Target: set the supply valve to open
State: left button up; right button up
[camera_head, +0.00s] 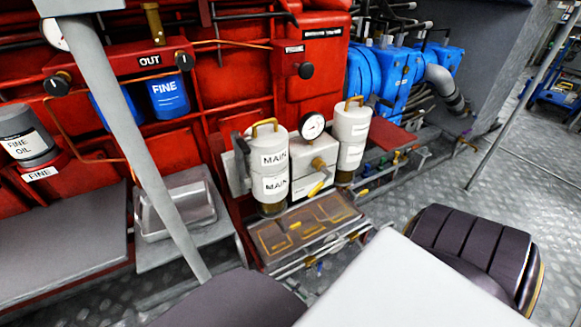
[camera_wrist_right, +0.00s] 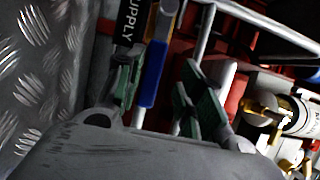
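In the right wrist view, a black tag reading "SUPPLY" (camera_wrist_right: 132,22) stands at the top, beside a blue lever handle (camera_wrist_right: 154,72) with a pale metal end. My right gripper (camera_wrist_right: 162,78) is open, its green-padded fingers spread on either side of the blue handle in the picture. I see a gap between the handle and the right finger; I cannot tell whether the left finger touches it. The valve body is not clear, and I cannot tell the valve's setting. In the head view I cannot make out the right gripper's fingers. My left gripper is not in view.
In the head view, two white "MAIN" canisters (camera_head: 269,170) (camera_head: 351,133) flank a gauge (camera_head: 312,126) above a brown-topped panel (camera_head: 305,228). A grey diagonal post (camera_head: 126,135) crosses the left side. Diamond-plate floor (camera_head: 500,180) is open at right. Pale pipes surround the lever.

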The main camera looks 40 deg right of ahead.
jog(key=shift+r, duration=4.35)
jog(key=shift+s+r, duration=0.1)
pick_arm(q)
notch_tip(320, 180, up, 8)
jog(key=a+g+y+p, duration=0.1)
jog(key=p, duration=0.6)
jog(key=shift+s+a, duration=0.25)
pick_arm(e)
jog(key=s+r, duration=0.2)
jog(key=s, duration=0.5)
jog(key=s+a+r, duration=0.1)
jog(key=s+r, duration=0.2)
jog(key=s, duration=0.4)
jog(key=shift+s+a+r, duration=0.15)
jog(key=shift+s+r, duration=0.15)
jog(key=shift+s, duration=0.05)
pick_arm(q)
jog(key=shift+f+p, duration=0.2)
jog(key=shift+p, duration=0.1)
